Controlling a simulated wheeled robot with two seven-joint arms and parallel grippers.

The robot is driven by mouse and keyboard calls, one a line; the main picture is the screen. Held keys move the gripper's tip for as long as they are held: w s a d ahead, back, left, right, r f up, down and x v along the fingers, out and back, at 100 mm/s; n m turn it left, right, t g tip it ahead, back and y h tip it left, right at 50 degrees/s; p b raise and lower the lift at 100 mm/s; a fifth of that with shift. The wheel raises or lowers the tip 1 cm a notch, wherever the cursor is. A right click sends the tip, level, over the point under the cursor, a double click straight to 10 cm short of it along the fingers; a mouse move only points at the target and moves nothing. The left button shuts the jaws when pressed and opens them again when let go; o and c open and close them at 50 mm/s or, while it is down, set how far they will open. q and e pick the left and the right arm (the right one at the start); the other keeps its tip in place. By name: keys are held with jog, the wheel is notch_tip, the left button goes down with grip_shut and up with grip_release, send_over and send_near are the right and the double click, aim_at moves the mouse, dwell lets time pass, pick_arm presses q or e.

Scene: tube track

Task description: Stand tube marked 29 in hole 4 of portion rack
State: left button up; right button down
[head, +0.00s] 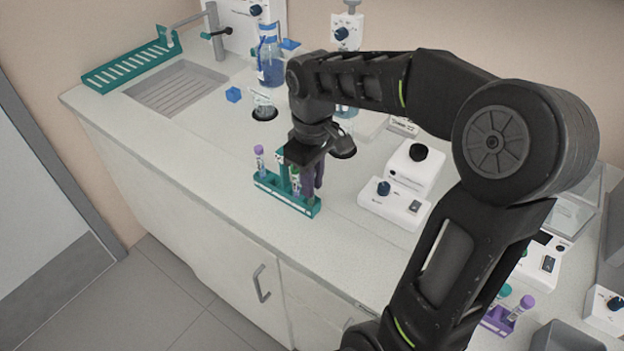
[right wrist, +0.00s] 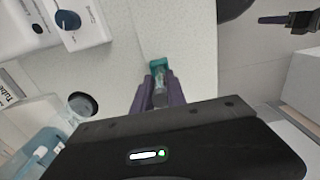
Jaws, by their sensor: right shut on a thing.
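A teal rack (head: 268,184) stands near the front edge of the counter. In the right wrist view the fingers (right wrist: 158,90) close around this clear tube (right wrist: 160,94), with the teal rack end just beyond. Its mark is not readable, and I cannot tell whether it sits in a hole.
A purple rack with capped tubes (head: 497,317) is at the lower right. The counter left of the teal rack is clear.

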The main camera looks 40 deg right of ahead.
jog(key=c, duration=1.3)
grip_release()
jog(key=shift+r, duration=3.9)
